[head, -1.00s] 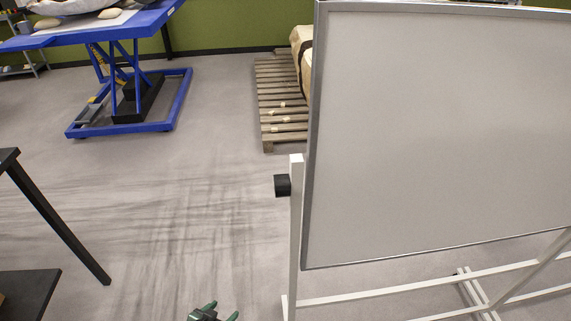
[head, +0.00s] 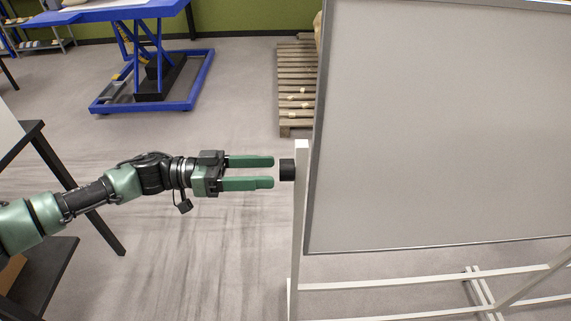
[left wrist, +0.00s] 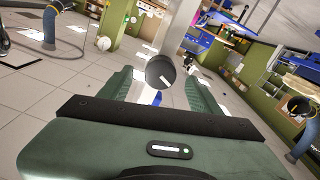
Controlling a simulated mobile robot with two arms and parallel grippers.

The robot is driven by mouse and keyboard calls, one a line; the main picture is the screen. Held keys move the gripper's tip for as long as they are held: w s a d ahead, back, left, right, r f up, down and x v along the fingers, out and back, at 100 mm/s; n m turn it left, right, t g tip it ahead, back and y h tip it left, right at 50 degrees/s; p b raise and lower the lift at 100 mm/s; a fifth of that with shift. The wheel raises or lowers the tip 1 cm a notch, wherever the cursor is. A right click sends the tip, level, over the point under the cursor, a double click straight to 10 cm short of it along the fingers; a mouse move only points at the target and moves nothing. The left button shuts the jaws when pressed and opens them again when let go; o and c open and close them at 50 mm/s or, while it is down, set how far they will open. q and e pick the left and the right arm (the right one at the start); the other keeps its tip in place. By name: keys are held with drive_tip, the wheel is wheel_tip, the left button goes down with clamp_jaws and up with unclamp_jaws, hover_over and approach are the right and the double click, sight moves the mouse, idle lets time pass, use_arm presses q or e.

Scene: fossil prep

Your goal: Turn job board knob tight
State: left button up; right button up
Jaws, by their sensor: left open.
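The job board (head: 440,120) is a large blank grey-white panel in a grey frame, on a white stand (head: 299,220), at the right of the head view. Its black knob (head: 287,170) sticks out to the left from the stand's upright. My left gripper (head: 272,172) is open and level, its green fingertips pointing right at the knob, just short of it. In the left wrist view the round dark knob (left wrist: 160,71) shows between and beyond the two fingers, with a pale mark on its face. My right gripper is not in view.
A black table (head: 60,180) stands at the left, behind my left arm. A blue lift table (head: 150,90) and a wooden pallet (head: 296,85) are farther back. The floor between them is clear.

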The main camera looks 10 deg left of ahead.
sight(287, 170)
use_arm(q)
drive_tip(key=d, duration=0.2)
drive_tip(key=w+d+p, duration=0.1)
drive_tip(key=d, duration=0.1)
drive_tip(key=shift+d+r, duration=0.2)
drive_tip(key=shift+d+f+p, duration=0.15)
drive_tip(key=shift+d+p, duration=0.2)
drive_tip(key=shift+d, duration=0.1)
drive_tip(key=shift+w, duration=0.1)
drive_tip(key=c, duration=1.4)
